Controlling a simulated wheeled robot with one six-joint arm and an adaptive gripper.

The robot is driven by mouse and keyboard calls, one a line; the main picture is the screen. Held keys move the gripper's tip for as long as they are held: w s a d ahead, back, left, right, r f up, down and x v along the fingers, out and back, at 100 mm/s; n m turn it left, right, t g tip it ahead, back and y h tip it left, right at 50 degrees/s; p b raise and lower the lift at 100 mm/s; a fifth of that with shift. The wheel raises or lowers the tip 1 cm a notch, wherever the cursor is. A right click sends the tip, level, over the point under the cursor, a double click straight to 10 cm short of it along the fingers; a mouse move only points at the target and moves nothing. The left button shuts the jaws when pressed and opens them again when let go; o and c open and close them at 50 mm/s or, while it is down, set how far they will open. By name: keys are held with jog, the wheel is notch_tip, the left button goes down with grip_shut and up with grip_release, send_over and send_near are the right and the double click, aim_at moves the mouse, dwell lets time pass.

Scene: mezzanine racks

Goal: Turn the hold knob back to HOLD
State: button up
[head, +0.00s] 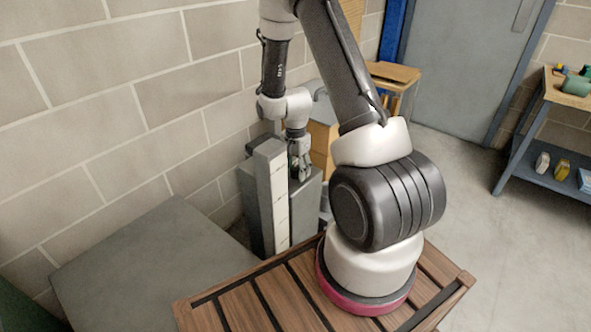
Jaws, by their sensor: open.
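My gripper (300,171) points down at the end of my arm, near the middle of the head view. It is open. It is just over or beside the top of a grey cabinet (306,206) by the wall; I cannot tell if it touches anything. A tall pale post or panel with small marks (279,197) stands in front of the cabinet, left of my gripper. I cannot make out the hold knob or a HOLD mark; it may be hidden behind the gripper or the post, or be too small to see.
A block wall (110,90) runs along the left. A grey flat surface (145,265) lies at the lower left. Wooden boxes (322,140) stand behind the gripper. A blue-grey door (470,65) is at the back. A shelf table (540,180) with small items stands right. The floor between is clear.

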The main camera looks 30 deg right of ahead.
jog(key=shift+f, duration=0.15)
jog(key=c, duration=1.1)
jog(key=shift+o, duration=0.2)
jog(key=n, duration=1.4)
jog(key=shift+n, duration=1.9)
